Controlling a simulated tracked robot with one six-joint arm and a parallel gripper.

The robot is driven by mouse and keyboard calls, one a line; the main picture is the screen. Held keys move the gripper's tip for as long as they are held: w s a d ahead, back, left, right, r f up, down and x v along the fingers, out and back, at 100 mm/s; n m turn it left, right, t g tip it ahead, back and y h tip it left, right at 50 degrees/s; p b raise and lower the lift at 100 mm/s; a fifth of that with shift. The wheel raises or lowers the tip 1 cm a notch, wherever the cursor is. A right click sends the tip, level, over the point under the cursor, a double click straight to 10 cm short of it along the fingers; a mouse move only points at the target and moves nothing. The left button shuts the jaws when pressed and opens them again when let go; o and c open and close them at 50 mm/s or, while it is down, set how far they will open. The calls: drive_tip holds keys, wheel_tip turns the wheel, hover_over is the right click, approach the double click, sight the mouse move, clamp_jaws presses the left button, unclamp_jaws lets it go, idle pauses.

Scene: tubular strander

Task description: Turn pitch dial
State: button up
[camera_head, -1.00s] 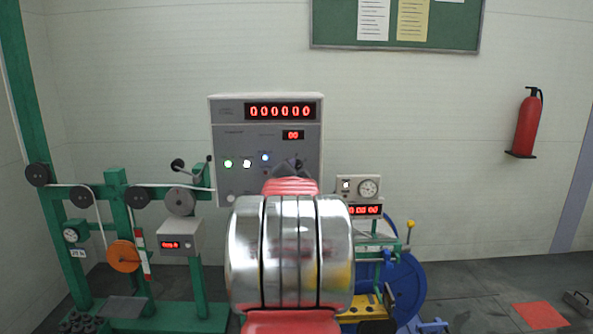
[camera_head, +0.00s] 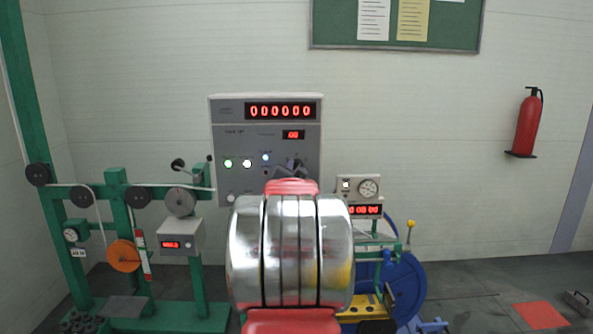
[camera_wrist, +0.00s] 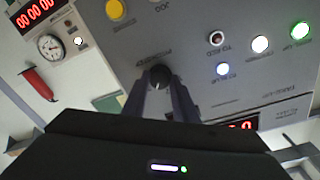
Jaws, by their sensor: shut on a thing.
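The pitch dial (camera_wrist: 158,77) is a small round black knob with a pale mark on the grey control panel (camera_head: 222,130). In the wrist view the two dark fingers of my gripper (camera_wrist: 159,86) stand on either side of the knob and are shut on it. In the head view my gripper (camera_head: 292,169) reaches the panel's lower right area, and the silver and red links of my arm hide the panel below. The knob itself is hard to make out there.
Lit green, white and blue buttons (camera_wrist: 260,44) and a small toggle (camera_wrist: 216,39) sit beside the dial. A yellow button (camera_wrist: 115,9) is on the other side. A gauge box (camera_head: 358,188) stands right of the panel. Green strander frames flank my arm.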

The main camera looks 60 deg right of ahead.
drive_tip(key=n, duration=0.8)
drive_tip(key=shift+f+t, duration=0.2)
drive_tip(key=shift+t, duration=0.1)
drive_tip(key=shift+n, duration=0.4)
drive_tip(key=o, duration=1)
drive_tip(key=shift+o, duration=0.2)
drive_tip(key=shift+r, duration=0.1)
drive_tip(key=v, duration=1.3)
drive_tip(key=shift+a, duration=0.4)
drive_tip(key=shift+s, duration=0.1)
